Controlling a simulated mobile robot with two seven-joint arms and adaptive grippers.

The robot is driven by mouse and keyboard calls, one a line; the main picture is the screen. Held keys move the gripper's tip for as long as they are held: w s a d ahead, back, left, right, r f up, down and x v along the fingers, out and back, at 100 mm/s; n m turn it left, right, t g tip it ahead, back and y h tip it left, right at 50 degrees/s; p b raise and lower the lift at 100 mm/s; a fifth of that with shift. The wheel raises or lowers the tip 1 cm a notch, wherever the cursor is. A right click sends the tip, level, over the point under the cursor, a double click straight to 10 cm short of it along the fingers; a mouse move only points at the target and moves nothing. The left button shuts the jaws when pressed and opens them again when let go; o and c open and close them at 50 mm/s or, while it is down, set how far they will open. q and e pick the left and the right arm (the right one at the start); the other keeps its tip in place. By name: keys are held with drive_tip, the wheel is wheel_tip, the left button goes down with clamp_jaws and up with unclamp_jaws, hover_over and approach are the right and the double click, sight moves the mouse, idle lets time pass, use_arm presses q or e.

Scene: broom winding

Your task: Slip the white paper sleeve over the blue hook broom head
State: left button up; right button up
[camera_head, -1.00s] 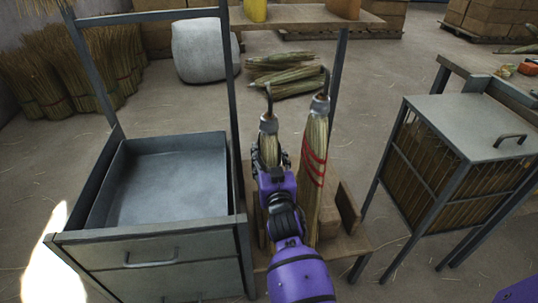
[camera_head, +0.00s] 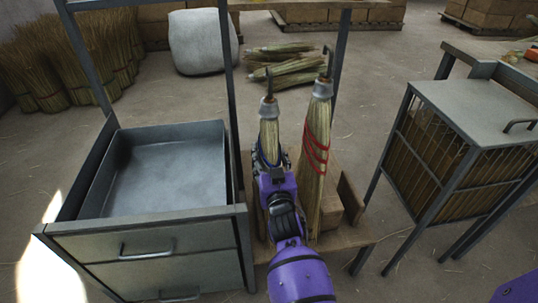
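A broom head with a hook and grey cap (camera_head: 268,108) stands upright on a low wooden shelf (camera_head: 340,245). Blue shows around it near my fingers, probably its winding. My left gripper (camera_head: 271,158) is low on this broom head, with its dark fingers apart on either side of the straw; whether they touch it is hard to tell. A second, taller hook broom head (camera_head: 316,130) with red winding stands close to its right. I cannot see a white paper sleeve. My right gripper is out of view.
A metal drawer unit with an open, empty-looking tray (camera_head: 165,175) stands to the left. A barred cabinet (camera_head: 440,140) stands to the right. Thin metal posts (camera_head: 228,100) rise beside the brooms. Straw bundles (camera_head: 285,65) and a white sack (camera_head: 203,40) are behind.

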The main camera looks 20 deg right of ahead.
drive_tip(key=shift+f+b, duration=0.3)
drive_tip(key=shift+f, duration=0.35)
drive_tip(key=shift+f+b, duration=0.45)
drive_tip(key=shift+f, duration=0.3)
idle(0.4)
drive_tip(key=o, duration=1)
